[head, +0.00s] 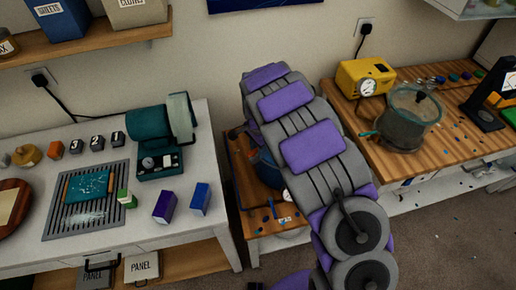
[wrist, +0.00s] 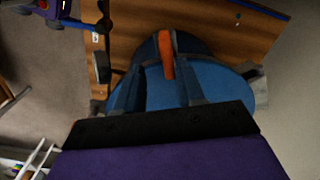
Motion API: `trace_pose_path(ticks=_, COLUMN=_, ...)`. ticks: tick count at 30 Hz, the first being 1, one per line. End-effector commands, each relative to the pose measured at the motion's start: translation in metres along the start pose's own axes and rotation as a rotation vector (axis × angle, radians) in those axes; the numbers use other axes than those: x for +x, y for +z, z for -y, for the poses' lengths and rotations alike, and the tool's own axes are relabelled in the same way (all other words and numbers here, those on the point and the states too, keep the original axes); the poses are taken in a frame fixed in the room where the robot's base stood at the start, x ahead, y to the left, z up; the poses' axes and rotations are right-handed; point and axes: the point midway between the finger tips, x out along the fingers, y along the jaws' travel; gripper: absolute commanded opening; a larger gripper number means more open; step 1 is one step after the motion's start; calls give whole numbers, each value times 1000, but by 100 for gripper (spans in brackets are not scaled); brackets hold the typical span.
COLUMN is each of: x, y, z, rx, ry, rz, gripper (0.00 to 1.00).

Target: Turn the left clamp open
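In the wrist view my gripper (wrist: 158,62) reaches over a round blue vessel (wrist: 225,88) with a dark blue upper part. Its two dark fingers stand apart. An upright orange piece, perhaps a clamp lever (wrist: 166,55), shows between them, closer to the right finger. I cannot tell whether a finger touches it, or whether it is the left clamp. In the head view the blue vessel (head: 266,168) stands on a low wooden table, mostly behind my purple and grey arm. My gripper and the clamps are hidden there.
The low wooden table (head: 244,190) stands between a white bench (head: 90,240) at left and a wooden-topped counter (head: 440,150) at right. The counter holds a yellow gauge box (head: 362,76) and a clear pot (head: 408,118). Small bits lie on the floor at right.

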Motion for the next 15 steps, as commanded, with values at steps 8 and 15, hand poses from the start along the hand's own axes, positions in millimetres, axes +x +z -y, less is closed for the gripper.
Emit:
trace_pose_path(ticks=8, x=2, y=3, z=2, rx=-2, ry=3, rz=-3, gripper=38)
trace_pose_path(ticks=15, x=-1, y=-6, z=-3, rx=-1, ry=-8, rz=5, gripper=16)
